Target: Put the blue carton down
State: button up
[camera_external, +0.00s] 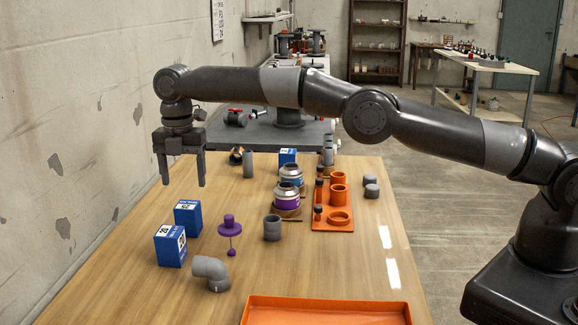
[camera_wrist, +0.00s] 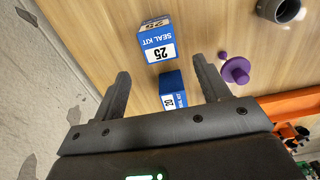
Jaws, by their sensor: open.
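Two blue seal kit cartons stand on the left of the wooden table. The front one (camera_external: 170,252) is marked 25, and the other (camera_external: 188,218) sits just behind it. In the wrist view the 25 carton (camera_wrist: 155,36) lies beyond the fingertips, and the 20 carton (camera_wrist: 171,84) shows between the fingers. A third blue carton (camera_external: 288,156) stands farther back, partly hidden by cans. My gripper (camera_external: 182,184) is open and empty, raised above the table's left side, behind the two cartons. Its spread fingers also show in the wrist view (camera_wrist: 160,68). No carton is in its grip.
A purple knobbed piece (camera_external: 229,224), a grey elbow (camera_external: 211,270) and a grey pipe piece (camera_external: 272,228) stand near the cartons. An orange rack (camera_external: 333,222) holds fittings, and an orange tray (camera_external: 325,310) lies in front. The wall is close on the left. The front left table top is bare.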

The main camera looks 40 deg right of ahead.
jog(key=d+r+m+t, duration=0.1)
jog(key=d+r+m, duration=0.5)
jog(key=d+r, duration=0.9)
jog(key=s+d+r+m+t, duration=0.2)
jog(key=s+d+r+m, duration=0.55)
jog(key=d+r, duration=0.55)
jog(key=s+d+m+t, duration=0.1)
jog(key=s+d+m, duration=0.5)
jog(key=s+d, duration=0.9)
jog(key=s+d+f+m, duration=0.3)
jog(key=s+f, duration=0.1)
jog(key=s, duration=0.4)
jog(key=s+d+f+m+t, duration=0.1)
jog(key=s+d+f+m, duration=0.3)
jog(key=s, duration=0.5)
jog(key=shift+s+f+t, duration=0.2)
jog(key=shift+f+t, duration=0.1)
jog(key=shift+f, duration=0.5)
